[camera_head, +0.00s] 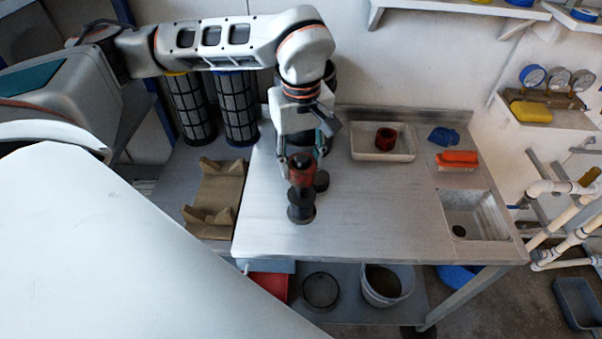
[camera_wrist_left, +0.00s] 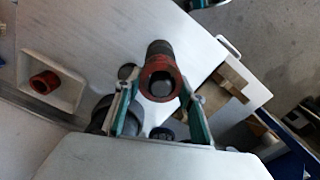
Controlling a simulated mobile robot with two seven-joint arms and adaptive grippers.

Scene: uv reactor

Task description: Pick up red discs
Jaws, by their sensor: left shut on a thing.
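My left gripper (camera_head: 301,165) reaches down over the metal table and is shut on a red disc (camera_head: 301,176), which looks like a thick ring with a dark centre. In the left wrist view the same red disc (camera_wrist_left: 160,67) sits between the two fingers. A dark stepped post (camera_head: 301,207) stands upright on the table directly below it; I cannot tell if the disc touches the post or is around its top. Another red disc (camera_head: 386,138) lies in a white tray (camera_head: 365,156) at the back of the table; it also shows in the left wrist view (camera_wrist_left: 44,83). My right gripper is out of view.
A small dark disc (camera_head: 321,181) lies beside the post. A blue object (camera_head: 444,136) and an orange brush (camera_head: 457,158) are right of the tray, behind a sink (camera_head: 474,215). A brown cradle (camera_head: 214,195) is at left. The table's middle right is clear.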

